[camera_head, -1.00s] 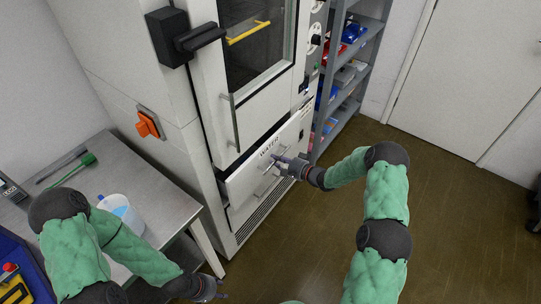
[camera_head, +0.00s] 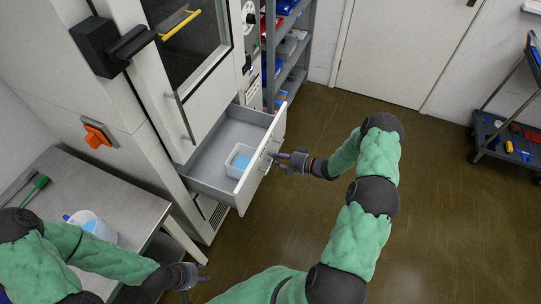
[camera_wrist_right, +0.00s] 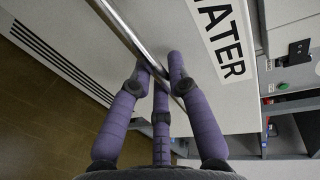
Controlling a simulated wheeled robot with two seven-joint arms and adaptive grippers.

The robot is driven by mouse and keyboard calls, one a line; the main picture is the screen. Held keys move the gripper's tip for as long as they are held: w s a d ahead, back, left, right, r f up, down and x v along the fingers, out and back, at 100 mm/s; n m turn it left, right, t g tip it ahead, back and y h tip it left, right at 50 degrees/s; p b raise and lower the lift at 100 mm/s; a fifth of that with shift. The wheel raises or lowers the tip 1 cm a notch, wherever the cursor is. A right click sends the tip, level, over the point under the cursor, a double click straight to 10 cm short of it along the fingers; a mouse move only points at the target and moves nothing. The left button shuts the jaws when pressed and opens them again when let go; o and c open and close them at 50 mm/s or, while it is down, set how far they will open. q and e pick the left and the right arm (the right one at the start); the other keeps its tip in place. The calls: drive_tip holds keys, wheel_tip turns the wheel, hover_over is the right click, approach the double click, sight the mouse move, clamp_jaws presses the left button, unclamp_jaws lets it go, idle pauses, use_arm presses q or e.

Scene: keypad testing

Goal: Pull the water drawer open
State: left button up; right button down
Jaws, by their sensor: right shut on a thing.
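The water drawer (camera_head: 212,193) stands pulled out from the white cabinet in the head view. A small clear container with blue liquid (camera_head: 240,161) sits inside it. My right gripper (camera_head: 273,156) is at the drawer's front. In the right wrist view my right gripper (camera_wrist_right: 159,82) is shut on the drawer's metal bar handle (camera_wrist_right: 137,46), beside the WATER label (camera_wrist_right: 222,38). My left gripper (camera_head: 190,284) hangs low by the steel table, away from the drawer; its fingers are small and I cannot tell if they are open.
A steel table (camera_head: 128,205) with a white tub (camera_head: 92,226) stands at the left. A shelf rack (camera_head: 289,62) is behind the drawer. A dark cart (camera_head: 510,140) stands at the far right. The floor (camera_head: 300,215) in front is clear.

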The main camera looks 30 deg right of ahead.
drive_tip(key=c, duration=1.1)
unclamp_jaws()
drive_tip(key=shift+c, duration=0.2)
drive_tip(key=v, duration=1.2)
